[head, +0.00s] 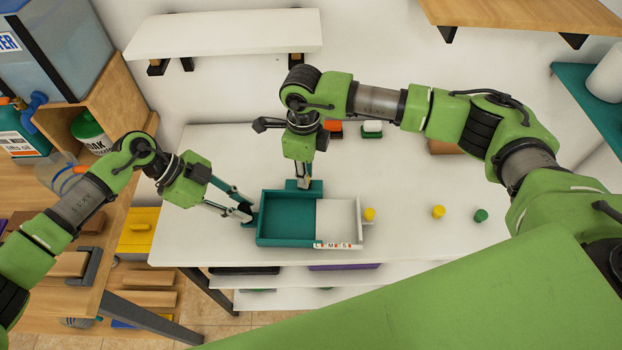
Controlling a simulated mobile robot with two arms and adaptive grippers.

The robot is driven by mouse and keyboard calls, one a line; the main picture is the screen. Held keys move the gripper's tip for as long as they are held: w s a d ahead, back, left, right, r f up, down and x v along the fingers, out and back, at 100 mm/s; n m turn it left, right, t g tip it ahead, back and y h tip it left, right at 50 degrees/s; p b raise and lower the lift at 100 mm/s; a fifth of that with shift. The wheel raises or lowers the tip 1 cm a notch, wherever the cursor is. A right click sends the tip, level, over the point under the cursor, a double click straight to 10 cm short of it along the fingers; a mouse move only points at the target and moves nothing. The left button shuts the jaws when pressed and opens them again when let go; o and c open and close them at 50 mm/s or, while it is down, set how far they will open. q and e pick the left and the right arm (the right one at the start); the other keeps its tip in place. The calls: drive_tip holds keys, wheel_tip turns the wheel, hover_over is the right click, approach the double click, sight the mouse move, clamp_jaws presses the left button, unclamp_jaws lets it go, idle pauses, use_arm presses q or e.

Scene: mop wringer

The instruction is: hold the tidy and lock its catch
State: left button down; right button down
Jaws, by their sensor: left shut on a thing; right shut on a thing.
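The tidy (287,241) is a shallow teal tray on the white table, with a white section (337,222) at its right end and a small lettered strip (338,246) on its front edge. My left gripper (246,213) reaches in from the left and is shut on the tidy's left end. My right gripper (303,181) points down at the back edge and is shut on a teal tab (318,187) there. The fingers hide part of this tab. I cannot tell which part is the catch, or whether it is locked.
A yellow knob (369,214) is close to the tidy's right end. Another yellow piece (438,212) and a green piece (481,215) stand further right on the white table (420,245). Small orange and white-topped blocks (372,129) are at the back. A white shelf (225,33) hangs above.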

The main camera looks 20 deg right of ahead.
drive_tip(key=shift+w+a+r, duration=0.1)
drive_tip(key=shift+w+a, duration=0.05)
drive_tip(key=shift+a, duration=0.4)
drive_tip(key=c, duration=1.9)
unclamp_jaws()
drive_tip(key=shift+d, duration=0.1)
wheel_tip(320, 180, up, 12)
drive_tip(key=shift+f, duration=0.1)
